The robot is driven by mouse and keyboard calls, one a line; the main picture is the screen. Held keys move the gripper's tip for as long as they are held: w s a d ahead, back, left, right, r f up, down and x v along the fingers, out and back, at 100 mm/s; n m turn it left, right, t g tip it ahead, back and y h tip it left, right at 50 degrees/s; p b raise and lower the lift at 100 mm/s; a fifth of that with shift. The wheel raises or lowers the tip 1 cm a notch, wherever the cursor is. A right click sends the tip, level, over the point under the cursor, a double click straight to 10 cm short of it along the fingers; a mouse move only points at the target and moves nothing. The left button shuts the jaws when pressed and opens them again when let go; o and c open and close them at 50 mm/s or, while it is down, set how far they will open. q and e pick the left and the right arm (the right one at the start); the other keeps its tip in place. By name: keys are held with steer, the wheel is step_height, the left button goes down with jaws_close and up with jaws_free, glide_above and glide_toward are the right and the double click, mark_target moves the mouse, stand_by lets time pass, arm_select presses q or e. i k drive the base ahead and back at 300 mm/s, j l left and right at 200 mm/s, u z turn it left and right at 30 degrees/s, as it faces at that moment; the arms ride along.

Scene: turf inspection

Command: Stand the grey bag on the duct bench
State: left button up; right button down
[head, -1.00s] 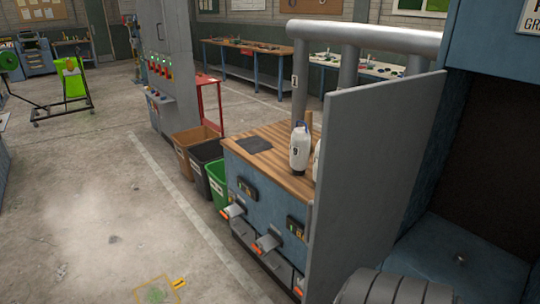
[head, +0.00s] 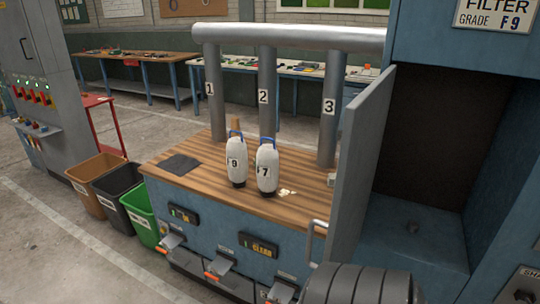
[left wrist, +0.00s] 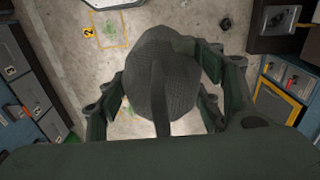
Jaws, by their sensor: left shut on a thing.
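The grey bag (left wrist: 155,65) fills the middle of the left wrist view; it has a woven surface and a dark strap or fold toward me. My left gripper (left wrist: 160,100) is shut on it, with fingers on both sides. The floor shows beyond it. The duct bench (head: 215,190) is ahead in the head view, with a striped wooden top and vertical ducts numbered 1, 2 and 3. The held bag and both grippers are not identifiable in the head view.
White bags 9 (head: 236,165) and 7 (head: 266,170) stand mid-bench. A dark flat mat (head: 178,164) lies at its left. A grey panel (head: 362,170) borders the right end. Bins (head: 140,215) stand left. A dark ribbed shape (head: 360,285) is low in front.

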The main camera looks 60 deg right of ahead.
mark_target(317, 208)
steer(key=i+z, duration=0.2)
steer(key=z, duration=0.25)
steer(key=i+z, duration=0.2)
steer(key=z, duration=0.3)
steer(key=i+z, duration=0.2)
steer(key=z, duration=0.25)
steer(key=i+j+z, duration=0.15)
steer(key=z, duration=0.35)
steer(key=i+j+z, duration=0.1)
steer(key=z, duration=0.35)
steer(key=i+j+z, duration=0.2)
steer(key=z, duration=0.3)
steer(key=i+j+z, duration=0.2)
steer(key=z, duration=0.25)
steer(key=i+j+z, duration=0.1)
steer(key=j+z, duration=0.2)
steer(key=z, duration=0.2)
steer(key=j+z, duration=0.2)
steer(key=i+j+z, duration=0.15)
steer(key=j, duration=0.15)
